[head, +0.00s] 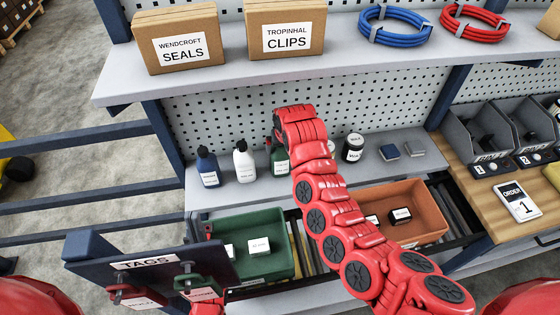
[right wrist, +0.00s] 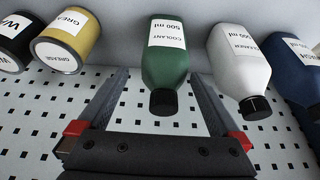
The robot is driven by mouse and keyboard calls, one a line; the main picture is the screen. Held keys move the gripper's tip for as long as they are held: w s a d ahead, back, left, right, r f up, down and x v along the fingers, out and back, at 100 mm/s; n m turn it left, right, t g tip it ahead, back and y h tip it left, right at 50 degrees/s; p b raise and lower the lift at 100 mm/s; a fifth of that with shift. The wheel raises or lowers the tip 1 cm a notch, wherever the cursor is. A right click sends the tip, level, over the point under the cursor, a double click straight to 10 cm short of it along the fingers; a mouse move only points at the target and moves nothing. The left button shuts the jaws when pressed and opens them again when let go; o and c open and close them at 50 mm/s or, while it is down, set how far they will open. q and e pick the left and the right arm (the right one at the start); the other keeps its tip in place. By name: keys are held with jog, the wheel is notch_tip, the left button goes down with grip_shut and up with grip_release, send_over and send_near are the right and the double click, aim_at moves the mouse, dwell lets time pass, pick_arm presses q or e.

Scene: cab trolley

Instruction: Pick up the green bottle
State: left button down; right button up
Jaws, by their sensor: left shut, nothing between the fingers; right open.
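The green bottle (head: 280,158), labelled coolant, stands on the middle shelf, partly hidden behind my right arm in the head view. In the right wrist view the green bottle (right wrist: 165,55) appears upside down with its black cap toward me. My right gripper (right wrist: 158,75) is open, with one finger on each side of the bottle in the picture and a gap to both. My left gripper (head: 209,230) is mostly hidden behind the dark tags board; only a small red part shows, low and left of the bottle.
A white bottle (head: 244,162) and a blue bottle (head: 208,167) stand left of the green one. A grease can (right wrist: 66,42) and a dark jar (head: 353,148) stand on its other side. A perforated panel is behind, an upper shelf (head: 220,85) above, green (head: 285,230) and orange (head: 420,200) bins below.

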jog(key=shift+w+a+f, duration=0.15)
jog(key=shift+a+f, duration=0.1)
jog(key=shift+f, duration=0.2)
jog(key=b+x, duration=0.3)
jog(key=x, duration=0.1)
jog(key=shift+f+b, duration=0.25)
jog(key=shift+b, duration=0.05)
jog(key=shift+a+f, duration=0.15)
jog(key=shift+f, duration=0.05)
jog(key=shift+r, duration=0.1)
jog(key=shift+c, duration=0.2)
jog(key=shift+c, duration=1.1)
grip_shut()
